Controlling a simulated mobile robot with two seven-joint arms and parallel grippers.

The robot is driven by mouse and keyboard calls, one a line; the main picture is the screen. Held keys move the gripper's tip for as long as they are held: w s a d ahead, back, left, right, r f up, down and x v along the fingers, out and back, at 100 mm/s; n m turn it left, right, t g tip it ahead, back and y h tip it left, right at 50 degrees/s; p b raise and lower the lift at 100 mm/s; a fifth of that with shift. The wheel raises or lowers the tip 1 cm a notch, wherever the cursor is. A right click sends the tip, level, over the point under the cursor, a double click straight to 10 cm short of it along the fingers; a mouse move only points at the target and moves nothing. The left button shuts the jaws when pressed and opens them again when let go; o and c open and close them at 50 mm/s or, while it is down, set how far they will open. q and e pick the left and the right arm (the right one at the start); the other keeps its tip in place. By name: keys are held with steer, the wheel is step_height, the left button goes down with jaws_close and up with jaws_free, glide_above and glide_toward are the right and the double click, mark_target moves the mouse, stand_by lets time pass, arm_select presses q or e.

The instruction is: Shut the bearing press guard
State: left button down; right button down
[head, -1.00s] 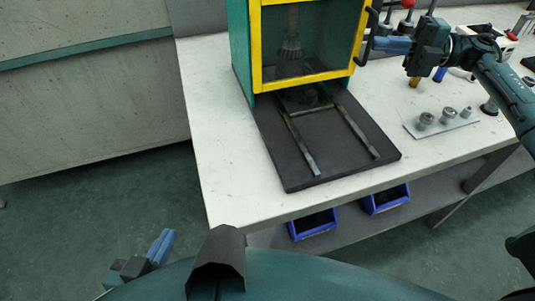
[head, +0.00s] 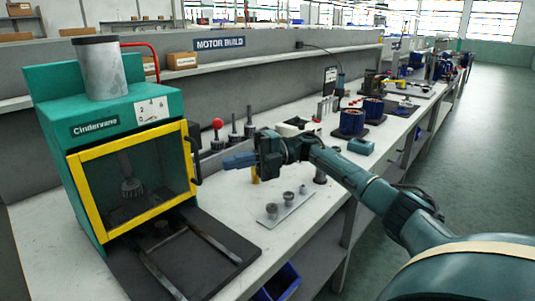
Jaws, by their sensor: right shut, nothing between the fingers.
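The bearing press (head: 95,118) is a green machine labelled "Cindervane" on the left of the bench. Its guard (head: 133,222) is a yellow-framed clear door with a black handle (head: 194,160) on its right edge. The guard lies across the press front and looks flush with it, though a small gap cannot be ruled out. Through it a toothed press tool (head: 131,186) shows. My left gripper is out of view.
A dark base plate with rails (head: 222,256) juts out before the press. A plate of small metal parts (head: 285,211) lies below my right arm. A red-knobbed lever (head: 217,124) and dark posts stand behind the gripper. Blue-wound motor parts (head: 352,122) stand farther along the bench.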

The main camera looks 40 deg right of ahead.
steer(key=w+d+b, duration=0.1)
steer(key=d, duration=0.7)
steer(key=shift+w+f+b, duration=0.15)
steer(key=shift+w+b, duration=0.15)
steer(key=shift+w, duration=0.1)
